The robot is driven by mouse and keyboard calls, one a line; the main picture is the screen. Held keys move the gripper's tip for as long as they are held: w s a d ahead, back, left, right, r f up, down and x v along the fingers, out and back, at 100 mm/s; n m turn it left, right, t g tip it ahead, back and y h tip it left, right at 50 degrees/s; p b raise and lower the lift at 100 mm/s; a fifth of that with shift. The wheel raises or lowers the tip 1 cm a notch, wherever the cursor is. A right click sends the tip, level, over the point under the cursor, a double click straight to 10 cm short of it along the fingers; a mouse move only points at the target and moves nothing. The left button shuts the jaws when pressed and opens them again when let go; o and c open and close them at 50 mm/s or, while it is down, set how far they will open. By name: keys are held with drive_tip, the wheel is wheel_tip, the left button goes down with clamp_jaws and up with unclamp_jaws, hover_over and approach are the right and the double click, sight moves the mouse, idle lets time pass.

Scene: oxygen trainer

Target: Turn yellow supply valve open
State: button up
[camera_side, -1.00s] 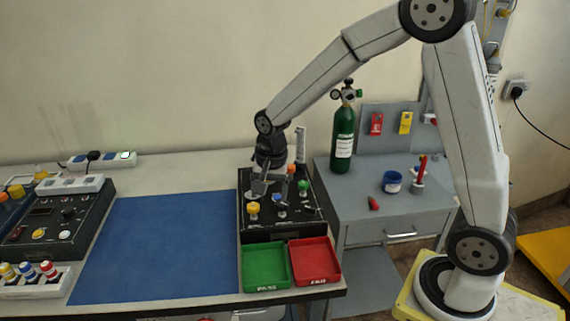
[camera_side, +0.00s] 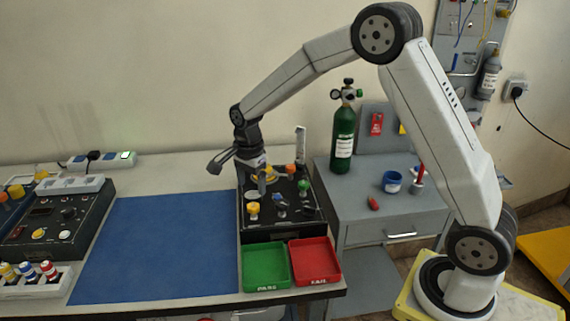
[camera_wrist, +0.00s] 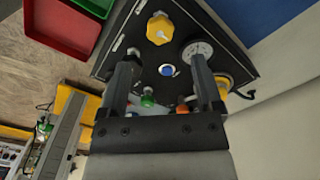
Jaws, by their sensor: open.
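The black trainer panel (camera_side: 308,222) stands on the bench and carries two yellow knobs. One yellow knob (camera_side: 253,209) sits at its front left corner and shows whole in the wrist view (camera_wrist: 160,28). The other yellow knob (camera_side: 265,173) is farther back, partly hidden by a finger; in the wrist view (camera_wrist: 222,84) it is beside the right finger. I cannot tell from labels which is the supply valve. My gripper (camera_side: 241,170) is open and empty, tilted above the panel's back left part. In the wrist view my gripper (camera_wrist: 161,68) has its fingers apart over the panel.
The panel also has a white gauge (camera_wrist: 197,50), a blue button (camera_wrist: 167,70), and green (camera_side: 303,185) and orange (camera_side: 290,169) knobs. Green (camera_side: 266,287) and red (camera_side: 316,281) trays stand in front. The blue mat (camera_side: 150,250) at left is clear. A green cylinder (camera_side: 342,140) stands at right.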

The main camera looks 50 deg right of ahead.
sight(253, 205)
drive_tip(key=shift+f, duration=3.4)
clamp_jaws()
